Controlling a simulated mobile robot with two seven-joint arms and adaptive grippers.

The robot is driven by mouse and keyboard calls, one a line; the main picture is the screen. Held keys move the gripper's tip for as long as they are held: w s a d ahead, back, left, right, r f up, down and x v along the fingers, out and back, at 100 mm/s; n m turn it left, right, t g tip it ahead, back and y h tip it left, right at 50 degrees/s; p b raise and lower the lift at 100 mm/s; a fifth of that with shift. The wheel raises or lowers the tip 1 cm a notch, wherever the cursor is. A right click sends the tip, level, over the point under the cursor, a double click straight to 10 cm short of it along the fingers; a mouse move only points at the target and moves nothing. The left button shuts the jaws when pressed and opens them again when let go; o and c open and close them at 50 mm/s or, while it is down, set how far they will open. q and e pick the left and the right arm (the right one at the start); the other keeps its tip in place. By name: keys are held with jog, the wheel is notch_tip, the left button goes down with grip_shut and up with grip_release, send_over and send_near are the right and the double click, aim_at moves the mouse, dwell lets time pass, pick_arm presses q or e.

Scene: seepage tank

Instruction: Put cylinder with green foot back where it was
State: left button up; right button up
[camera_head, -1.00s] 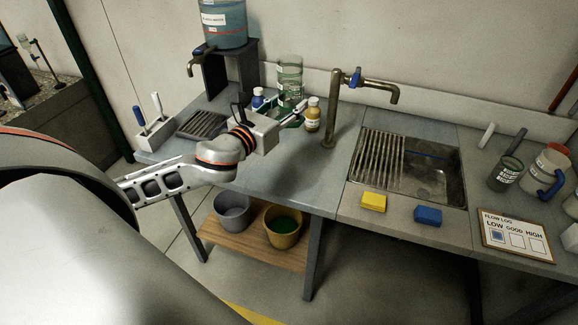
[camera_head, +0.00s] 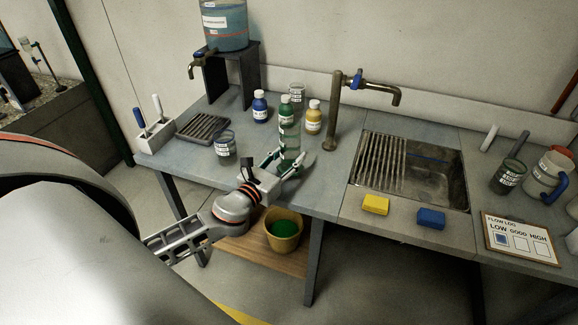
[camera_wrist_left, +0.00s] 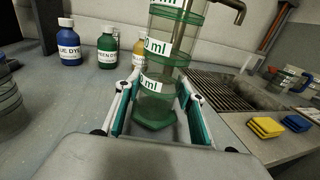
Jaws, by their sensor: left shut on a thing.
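The clear measuring cylinder with a green foot (camera_head: 289,152) stands upright near the front of the left bench, in front of the dye bottles. My left gripper (camera_head: 283,168) is shut on it from the front left. In the left wrist view the cylinder (camera_wrist_left: 160,88) rises between the two fingers (camera_wrist_left: 155,105), with its green hexagonal foot low between them. Its top is cut off there. I cannot tell whether the foot touches the bench. My right gripper is not in view.
Blue (camera_head: 260,107), green (camera_head: 286,108) and yellow (camera_head: 314,117) dye bottles stand behind the cylinder. A clear beaker (camera_head: 297,92) is behind them, and a dark-filled beaker (camera_head: 225,148) stands to the left. The tap (camera_head: 332,115) and sink (camera_head: 430,175) are to the right.

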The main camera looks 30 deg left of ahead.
aim_at(285, 169)
pick_arm(q)
notch_tip(285, 169, down, 3)
jog(key=shift+r+b, duration=0.1)
jog(key=shift+b, duration=0.45)
jog(key=shift+f, duration=0.2)
jog(key=o, duration=1.2)
jog(key=shift+o, duration=0.2)
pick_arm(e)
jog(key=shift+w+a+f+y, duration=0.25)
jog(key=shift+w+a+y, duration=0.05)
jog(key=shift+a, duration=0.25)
